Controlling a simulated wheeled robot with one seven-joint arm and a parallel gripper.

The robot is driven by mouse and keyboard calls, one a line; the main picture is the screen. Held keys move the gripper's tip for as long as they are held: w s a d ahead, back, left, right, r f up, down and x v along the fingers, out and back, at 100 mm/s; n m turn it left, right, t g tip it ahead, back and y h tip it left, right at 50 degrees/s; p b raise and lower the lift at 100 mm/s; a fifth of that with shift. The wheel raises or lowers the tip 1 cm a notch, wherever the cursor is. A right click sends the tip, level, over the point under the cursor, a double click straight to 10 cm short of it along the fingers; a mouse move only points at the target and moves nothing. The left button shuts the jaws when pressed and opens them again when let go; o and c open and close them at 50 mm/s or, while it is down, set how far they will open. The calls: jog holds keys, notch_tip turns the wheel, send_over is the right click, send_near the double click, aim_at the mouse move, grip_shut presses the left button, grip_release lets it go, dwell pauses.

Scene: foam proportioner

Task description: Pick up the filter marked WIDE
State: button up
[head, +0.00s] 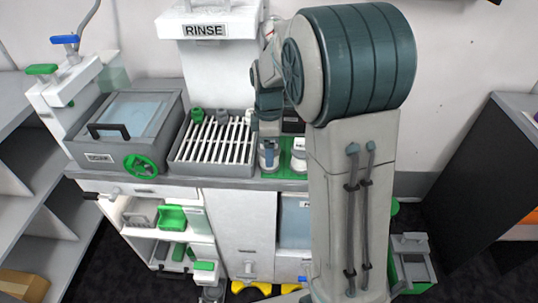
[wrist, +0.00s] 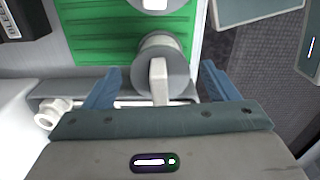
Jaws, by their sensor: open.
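A round grey-and-white filter (wrist: 165,68) with an upright white grip tab stands on a green ribbed mat (wrist: 110,35) in the wrist view. A second white round piece (wrist: 153,3) is cut off by the top edge. In the head view, white filters (head: 299,158) stand on the green mat by the rack, partly behind my arm. No WIDE marking is readable on any of them. My gripper (wrist: 160,68) is open, its blue fingers on either side of the nearer filter's tab. Contact cannot be told. My gripper (head: 268,150) also shows in the head view above the mat.
A slatted rack (head: 213,140) and a lidded basin (head: 125,115) with a green handwheel (head: 141,166) stand left of the mat. The RINSE unit (head: 205,30) rises behind. A white fitting (wrist: 48,112) juts out at the counter edge. Dark floor lies to the right.

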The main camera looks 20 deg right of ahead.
jog(key=shift+f, duration=0.45)
jog(key=shift+c, duration=0.2)
jog(key=c, duration=1)
jog(key=shift+c, duration=0.2)
